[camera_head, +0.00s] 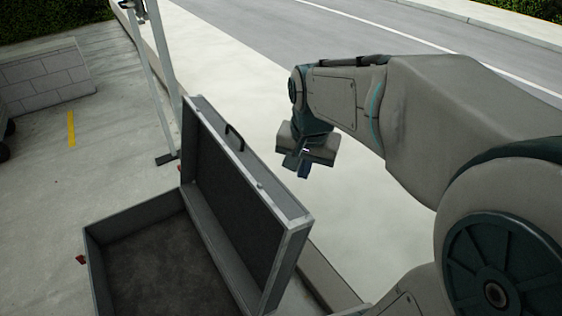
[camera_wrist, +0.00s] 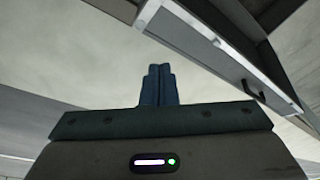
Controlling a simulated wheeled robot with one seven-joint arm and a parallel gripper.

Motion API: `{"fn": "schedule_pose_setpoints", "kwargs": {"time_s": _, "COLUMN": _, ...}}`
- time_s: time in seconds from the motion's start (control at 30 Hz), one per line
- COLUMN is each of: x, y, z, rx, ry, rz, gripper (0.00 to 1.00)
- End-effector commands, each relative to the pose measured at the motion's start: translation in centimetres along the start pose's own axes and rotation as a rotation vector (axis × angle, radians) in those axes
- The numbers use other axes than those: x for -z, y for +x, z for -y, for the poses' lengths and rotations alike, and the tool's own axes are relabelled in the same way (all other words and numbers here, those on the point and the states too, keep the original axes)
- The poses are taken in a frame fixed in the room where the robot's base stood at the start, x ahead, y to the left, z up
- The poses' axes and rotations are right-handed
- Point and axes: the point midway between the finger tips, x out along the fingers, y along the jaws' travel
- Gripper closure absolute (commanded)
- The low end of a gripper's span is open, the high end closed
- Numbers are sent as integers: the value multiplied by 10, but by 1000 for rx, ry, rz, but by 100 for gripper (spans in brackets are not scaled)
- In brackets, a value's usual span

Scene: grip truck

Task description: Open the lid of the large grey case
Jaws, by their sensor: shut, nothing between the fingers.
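The large grey case (camera_head: 86,240) stands at the lower left of the head view, with its lid (camera_head: 305,219) raised steeply on the right side. Its dark lining shows, and the base looks empty. A dark handle (camera_head: 235,137) is on the lid's upper edge. In the wrist view the lid's edge (camera_wrist: 190,30) runs across the upper right, with the handle (camera_wrist: 253,92) near its lower end. My gripper (camera_head: 303,171) is to the right of the lid, apart from it, pointing down over pale ground. Its blue fingers (camera_wrist: 158,85) are together and hold nothing.
A metal stand (camera_head: 163,80) rises just behind the case. A low block wall (camera_head: 45,78) is at the far left. A road (camera_head: 300,45) with a white line runs across the back. The pale pavement around my gripper is clear.

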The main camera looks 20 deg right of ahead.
Motion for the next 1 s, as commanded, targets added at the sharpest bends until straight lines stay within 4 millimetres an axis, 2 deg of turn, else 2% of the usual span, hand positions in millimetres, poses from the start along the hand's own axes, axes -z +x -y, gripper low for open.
{"fn": "schedule_pose_setpoints", "kwargs": {"time_s": 0.03, "x": 16, "y": 16, "z": 3, "rx": -22, "ry": 90, "rz": 21, "gripper": 100}}
{"fn": "schedule_pose_setpoints", "kwargs": {"time_s": 0.2, "x": 62, "y": 50, "z": 10, "rx": -88, "ry": 379, "rz": 57, "gripper": 100}}
{"fn": "schedule_pose_setpoints", "kwargs": {"time_s": 0.4, "x": 94, "y": 80, "z": 13, "rx": -147, "ry": 595, "rz": 68, "gripper": 100}}
{"fn": "schedule_pose_setpoints", "kwargs": {"time_s": 0.67, "x": 103, "y": 98, "z": 12, "rx": -167, "ry": 667, "rz": 70, "gripper": 100}}
{"fn": "schedule_pose_setpoints", "kwargs": {"time_s": 0.77, "x": 100, "y": 113, "z": 9, "rx": -169, "ry": 666, "rz": 72, "gripper": 100}}
{"fn": "schedule_pose_setpoints", "kwargs": {"time_s": 1.0, "x": 94, "y": 164, "z": 2, "rx": -169, "ry": 664, "rz": 72, "gripper": 100}}
